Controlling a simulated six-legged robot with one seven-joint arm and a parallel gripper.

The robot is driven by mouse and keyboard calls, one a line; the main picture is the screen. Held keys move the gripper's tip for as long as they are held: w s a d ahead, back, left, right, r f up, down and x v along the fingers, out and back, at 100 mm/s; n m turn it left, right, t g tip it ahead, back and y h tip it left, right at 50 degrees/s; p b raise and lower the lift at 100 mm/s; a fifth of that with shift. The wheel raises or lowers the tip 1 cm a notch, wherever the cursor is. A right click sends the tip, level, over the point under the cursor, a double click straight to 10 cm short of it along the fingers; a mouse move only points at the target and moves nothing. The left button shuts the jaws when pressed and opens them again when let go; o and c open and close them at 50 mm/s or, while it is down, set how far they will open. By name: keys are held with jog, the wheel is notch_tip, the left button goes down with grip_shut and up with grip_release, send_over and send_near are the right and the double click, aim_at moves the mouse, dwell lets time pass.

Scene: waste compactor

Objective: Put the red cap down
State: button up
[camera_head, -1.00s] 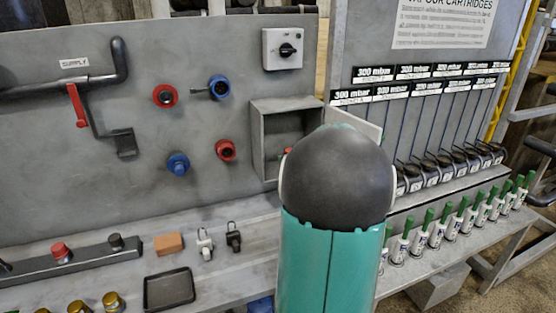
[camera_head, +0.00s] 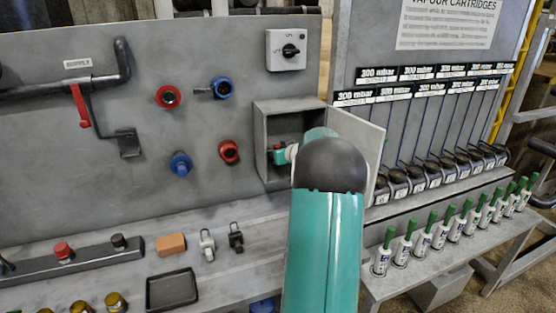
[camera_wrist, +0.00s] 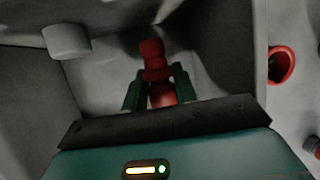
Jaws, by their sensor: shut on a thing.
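The red cap (camera_wrist: 152,50) is between the two green fingers of my gripper (camera_wrist: 158,75) in the wrist view. My gripper is shut on it, and the cap's upper part sticks out beyond the fingertips. In the head view my gripper (camera_head: 280,153) is inside the open grey wall box (camera_head: 259,140), with a little red showing at the fingers. My own arm hides the box's lower right part. I cannot tell whether the cap touches the box floor or back wall.
The box's door (camera_head: 358,135) stands open on the right. Red fittings (camera_head: 229,151) and blue fittings (camera_head: 180,163) stick out of the panel left of the box. The bench below holds a black tray (camera_head: 171,288), an orange block (camera_head: 171,244) and two small clamps (camera_head: 236,236).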

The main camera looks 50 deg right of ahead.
jog(key=shift+w+d+f, duration=0.1)
jog(key=shift+f, duration=1.2)
jog(key=shift+f, duration=0.15)
jog(key=o, duration=1)
jog(key=shift+c, duration=0.2)
